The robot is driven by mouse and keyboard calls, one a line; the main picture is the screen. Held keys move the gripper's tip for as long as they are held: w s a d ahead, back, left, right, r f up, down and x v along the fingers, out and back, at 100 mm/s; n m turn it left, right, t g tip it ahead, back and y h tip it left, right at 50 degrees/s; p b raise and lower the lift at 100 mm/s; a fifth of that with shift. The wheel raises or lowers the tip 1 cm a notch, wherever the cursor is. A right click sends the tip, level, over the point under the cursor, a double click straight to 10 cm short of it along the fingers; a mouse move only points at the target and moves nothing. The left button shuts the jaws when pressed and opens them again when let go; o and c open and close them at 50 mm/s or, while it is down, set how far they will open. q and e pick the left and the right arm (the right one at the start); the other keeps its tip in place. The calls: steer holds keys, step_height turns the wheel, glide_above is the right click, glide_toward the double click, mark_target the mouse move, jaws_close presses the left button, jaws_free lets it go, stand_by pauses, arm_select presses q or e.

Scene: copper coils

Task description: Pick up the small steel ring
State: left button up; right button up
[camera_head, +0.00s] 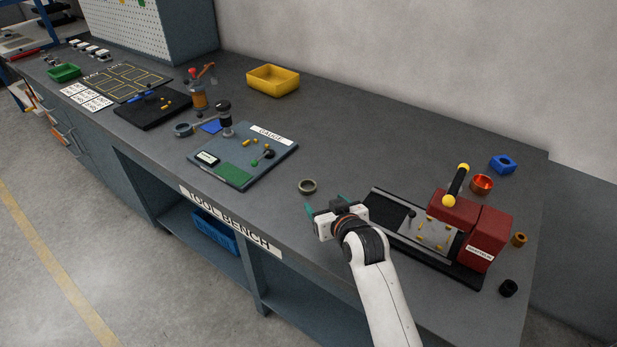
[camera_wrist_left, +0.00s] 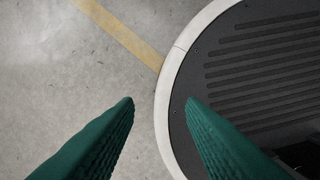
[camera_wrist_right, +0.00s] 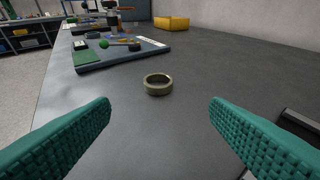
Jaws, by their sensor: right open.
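A small greyish-olive ring (camera_head: 307,186) lies flat on the grey bench, between the gauge board and the red machine. It also shows in the right wrist view (camera_wrist_right: 158,91), ahead of the fingers and roughly centred between them. My right gripper (camera_head: 327,203) is open and empty, just short of the ring and not touching it. A larger grey ring (camera_head: 183,129) lies farther left, by the gauge board. My left gripper (camera_wrist_left: 160,102) is open and empty over the floor, beside a dark ribbed disc with a pale rim; it is outside the head view.
The gauge board (camera_head: 217,166) lies left of the ring. The red machine (camera_head: 485,238) with its dark base stands right of my right gripper.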

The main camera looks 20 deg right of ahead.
glide_toward(305, 183)
steer(key=shift+s, duration=0.55)
steer(key=shift+w+f, duration=0.15)
steer(key=shift+w, duration=0.15)
steer(key=shift+w+d+f, duration=0.1)
steer(key=shift+w+f, duration=0.05)
steer(key=shift+w, duration=0.35)
steer(key=x, duration=0.4)
steer(key=shift+w, duration=0.25)
arm_select(q)
steer(key=shift+s+a+r, duration=0.15)
steer(key=shift+s, duration=0.25)
steer(key=shift+s+a+r, duration=0.1)
steer(key=shift+s+a, duration=0.05)
steer(key=shift+s, duration=0.25)
steer(key=shift+s, duration=0.1)
arm_select(e)
steer(key=shift+c, duration=1.3)
arm_select(q)
steer(key=shift+s, duration=0.1)
arm_select(e)
steer(key=c, duration=0.8)
